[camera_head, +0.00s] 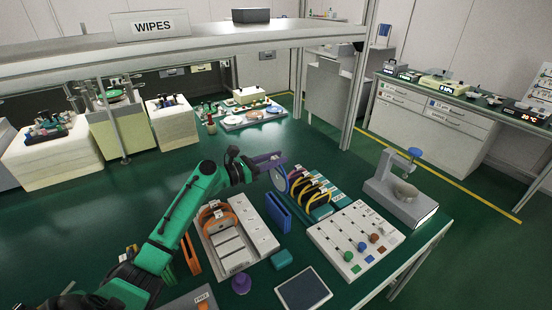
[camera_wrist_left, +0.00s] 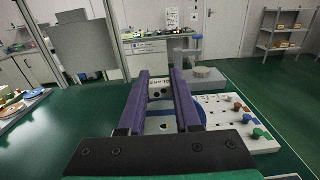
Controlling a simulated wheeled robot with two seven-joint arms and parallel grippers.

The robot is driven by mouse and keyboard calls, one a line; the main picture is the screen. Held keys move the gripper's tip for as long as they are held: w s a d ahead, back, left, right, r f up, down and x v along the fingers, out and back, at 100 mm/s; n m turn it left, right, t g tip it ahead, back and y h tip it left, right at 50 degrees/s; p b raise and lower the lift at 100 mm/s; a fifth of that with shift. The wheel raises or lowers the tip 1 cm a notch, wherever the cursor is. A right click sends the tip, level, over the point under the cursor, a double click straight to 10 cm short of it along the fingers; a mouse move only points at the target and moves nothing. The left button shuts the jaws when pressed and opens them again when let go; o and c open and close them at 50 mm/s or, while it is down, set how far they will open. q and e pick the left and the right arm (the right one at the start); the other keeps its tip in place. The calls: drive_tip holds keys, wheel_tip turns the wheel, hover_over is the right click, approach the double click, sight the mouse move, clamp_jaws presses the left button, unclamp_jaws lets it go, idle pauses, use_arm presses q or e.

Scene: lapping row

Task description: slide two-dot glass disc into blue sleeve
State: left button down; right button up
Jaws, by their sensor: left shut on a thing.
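My left gripper (camera_head: 268,163) has purple fingers and is shut on the glass disc (camera_head: 279,181), which hangs upright from it above the table. In the left wrist view the fingers (camera_wrist_left: 160,100) pinch a white tag (camera_wrist_left: 160,91) with dark dots, apparently two, and glass lettering. The blue sleeve (camera_head: 279,213) stands upright on the green table, just below the disc and apart from it in the head view. The sleeve's opening is too small to make out. My right gripper is out of view.
A teal rack (camera_head: 325,207) with several banded discs stands close right of the sleeve. A white tray (camera_head: 262,238) is on the left, a white knob panel (camera_head: 340,232) and a grey instrument (camera_head: 412,207) on the right. A teal block (camera_head: 281,258) and dark pad (camera_head: 303,289) lie in front.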

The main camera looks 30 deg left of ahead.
sight(276, 172)
use_arm(q)
drive_tip(key=shift+w+a+p, duration=0.25)
drive_tip(key=shift+p, duration=0.05)
drive_tip(key=f, duration=0.1)
drive_tip(key=f+b, duration=0.2)
drive_tip(key=shift+w, duration=0.25)
drive_tip(key=shift+s+d+f+b, duration=0.1)
drive_tip(key=shift+s+f+b, duration=0.1)
drive_tip(key=shift+f+b, duration=1.05)
drive_tip(key=shift+w+f, duration=0.1)
drive_tip(key=shift+f, duration=0.3)
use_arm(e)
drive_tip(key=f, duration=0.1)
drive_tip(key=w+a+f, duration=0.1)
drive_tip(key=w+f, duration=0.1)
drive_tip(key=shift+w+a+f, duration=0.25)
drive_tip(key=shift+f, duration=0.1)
use_arm(q)
drive_tip(key=shift+r, duration=0.1)
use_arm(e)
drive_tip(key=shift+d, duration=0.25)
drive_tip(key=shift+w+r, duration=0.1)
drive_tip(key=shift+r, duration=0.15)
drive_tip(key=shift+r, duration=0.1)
use_arm(q)
drive_tip(key=shift+p, duration=0.35)
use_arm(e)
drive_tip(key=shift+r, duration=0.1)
